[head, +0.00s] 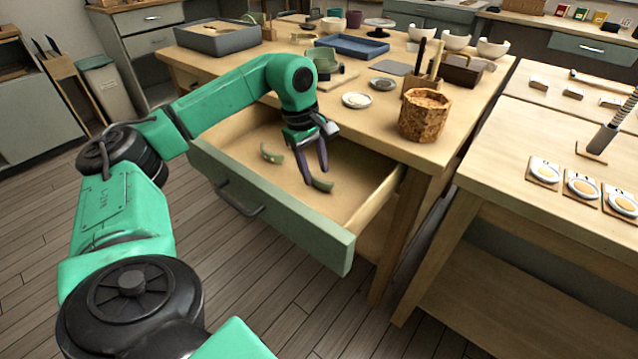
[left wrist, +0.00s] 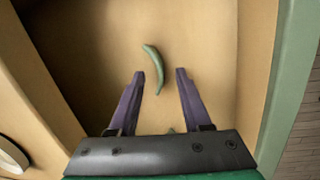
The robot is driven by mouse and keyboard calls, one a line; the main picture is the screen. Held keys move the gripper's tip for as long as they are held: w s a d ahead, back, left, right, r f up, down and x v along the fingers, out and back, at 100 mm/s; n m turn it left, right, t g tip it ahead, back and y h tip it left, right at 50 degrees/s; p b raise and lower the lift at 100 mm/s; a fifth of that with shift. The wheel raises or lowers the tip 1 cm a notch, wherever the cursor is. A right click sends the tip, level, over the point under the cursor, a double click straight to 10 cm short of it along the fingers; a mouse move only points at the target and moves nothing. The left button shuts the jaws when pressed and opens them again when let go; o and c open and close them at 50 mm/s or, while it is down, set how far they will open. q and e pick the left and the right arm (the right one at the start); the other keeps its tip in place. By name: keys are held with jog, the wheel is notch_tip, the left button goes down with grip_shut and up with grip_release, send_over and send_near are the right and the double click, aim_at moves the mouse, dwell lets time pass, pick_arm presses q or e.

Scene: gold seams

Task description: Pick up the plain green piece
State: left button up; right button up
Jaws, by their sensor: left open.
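A curved green piece (head: 321,185) lies on the floor of the open drawer, close to the fingertips of my left gripper (head: 316,177). In the left wrist view this green piece (left wrist: 155,68) lies between and just beyond the tips of the open, empty fingers (left wrist: 159,74). A second, lighter green piece (head: 271,154) lies farther left in the drawer. A bit of green (left wrist: 171,130) shows at the gripper's palm in the left wrist view, mostly hidden. I cannot make out gold on either piece. My right gripper is out of view.
The drawer (head: 270,202) is pulled out below the worktable, with walls around the gripper. On the tabletop above are a cork-like pot (head: 425,115), a small white dish (head: 356,100) and several bowls. A second table (head: 530,225) stands at the right.

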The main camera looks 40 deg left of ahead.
aim_at(319, 183)
pick_arm(q)
jog(key=f, duration=0.3)
jog(key=shift+w, duration=0.2)
jog(key=shift+d+r, duration=0.1)
jog(key=shift+r, duration=0.05)
grip_shut()
